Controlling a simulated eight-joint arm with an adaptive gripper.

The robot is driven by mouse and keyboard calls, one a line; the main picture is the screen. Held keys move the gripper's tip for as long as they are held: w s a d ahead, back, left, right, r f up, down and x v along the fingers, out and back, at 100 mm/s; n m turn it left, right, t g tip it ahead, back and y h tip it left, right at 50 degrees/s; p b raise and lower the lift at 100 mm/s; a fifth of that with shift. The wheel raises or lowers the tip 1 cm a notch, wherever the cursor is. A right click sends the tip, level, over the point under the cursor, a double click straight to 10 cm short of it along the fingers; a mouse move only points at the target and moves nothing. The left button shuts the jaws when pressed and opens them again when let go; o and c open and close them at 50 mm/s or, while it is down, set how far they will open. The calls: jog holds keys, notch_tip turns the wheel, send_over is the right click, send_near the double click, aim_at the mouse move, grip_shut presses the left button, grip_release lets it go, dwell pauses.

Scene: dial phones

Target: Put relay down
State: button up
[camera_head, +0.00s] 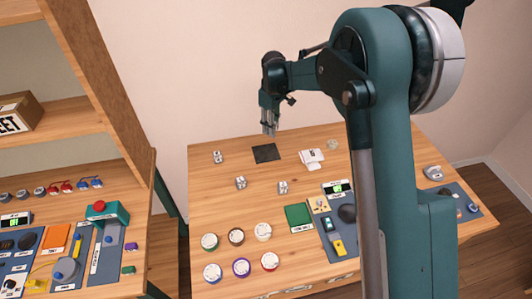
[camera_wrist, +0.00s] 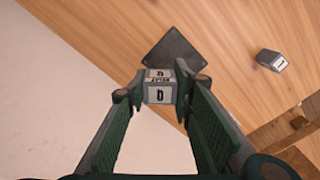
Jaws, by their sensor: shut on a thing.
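My gripper (camera_head: 269,130) hangs above the back of the wooden table, over or near a dark square pad (camera_head: 265,154). In the wrist view its two fingers are shut on a small grey-white relay (camera_wrist: 158,88) with dark markings on its label faces. The dark pad (camera_wrist: 176,54) shows behind the relay in the wrist view, partly hidden by it. The relay appears held above the table, apart from the pad. It is too small to make out clearly in the head view.
Similar small blocks stand at the left (camera_head: 217,157) and middle (camera_head: 241,182) of the table, with another (camera_head: 283,187) beside. Several round dials (camera_head: 237,237) fill the front. Wood around the pad is clear.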

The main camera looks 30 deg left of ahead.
jog(key=a, duration=0.1)
jog(key=s+a, duration=0.1)
jog(key=shift+a, duration=0.4)
jog(key=shift+f, duration=0.15)
send_over(265, 148)
jog(key=shift+w+d+f, duration=0.1)
jog(key=shift+f, duration=2.95)
jog(key=shift+f+b, duration=0.4)
jog(key=shift+f, duration=1.45)
jog(key=shift+f, duration=0.2)
jog(key=o, duration=0.9)
jog(key=shift+r, duration=0.2)
